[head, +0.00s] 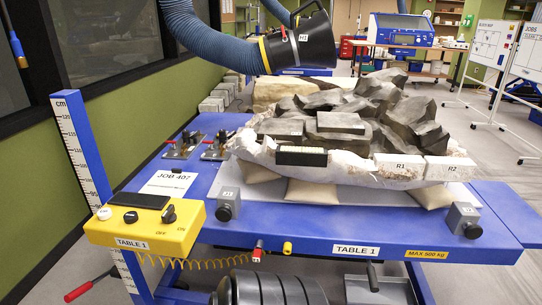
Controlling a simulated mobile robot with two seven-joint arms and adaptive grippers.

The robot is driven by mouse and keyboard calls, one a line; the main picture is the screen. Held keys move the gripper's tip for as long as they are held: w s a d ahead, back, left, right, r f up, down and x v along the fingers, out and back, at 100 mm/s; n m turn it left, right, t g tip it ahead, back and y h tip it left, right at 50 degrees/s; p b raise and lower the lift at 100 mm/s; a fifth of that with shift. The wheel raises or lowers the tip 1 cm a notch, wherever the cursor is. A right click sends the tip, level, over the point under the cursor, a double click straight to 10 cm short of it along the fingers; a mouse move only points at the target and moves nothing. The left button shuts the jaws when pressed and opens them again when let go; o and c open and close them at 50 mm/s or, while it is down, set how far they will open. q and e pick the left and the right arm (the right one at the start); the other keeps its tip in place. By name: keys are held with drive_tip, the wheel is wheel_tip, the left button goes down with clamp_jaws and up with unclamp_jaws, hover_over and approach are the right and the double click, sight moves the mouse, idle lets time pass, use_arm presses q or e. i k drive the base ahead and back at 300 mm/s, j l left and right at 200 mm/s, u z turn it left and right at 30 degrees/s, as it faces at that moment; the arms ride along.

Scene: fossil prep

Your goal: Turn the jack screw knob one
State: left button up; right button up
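The jack block that appears marked J1 (228,194) sits on the front edge of the blue table, left of centre. Its dark round knob (224,212) faces the front. A similar block that appears marked J2 (466,211) is at the right front corner, with its own dark knob (473,230). Any mark showing how far either knob is turned is too small to tell. Neither of my grippers is in view, and nothing touches the J1 knob.
A yellow control box (145,222) stands left of J1. A large grey rock (340,120) in a white jacket lies on the table (310,222). A black hose nozzle (300,42) hangs above. A red-handled lever (90,285) sticks out at lower left.

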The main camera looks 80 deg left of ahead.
sight(222, 215)
drive_tip(key=u, duration=2.45)
drive_tip(key=i+u, duration=0.15)
drive_tip(key=i, duration=0.4)
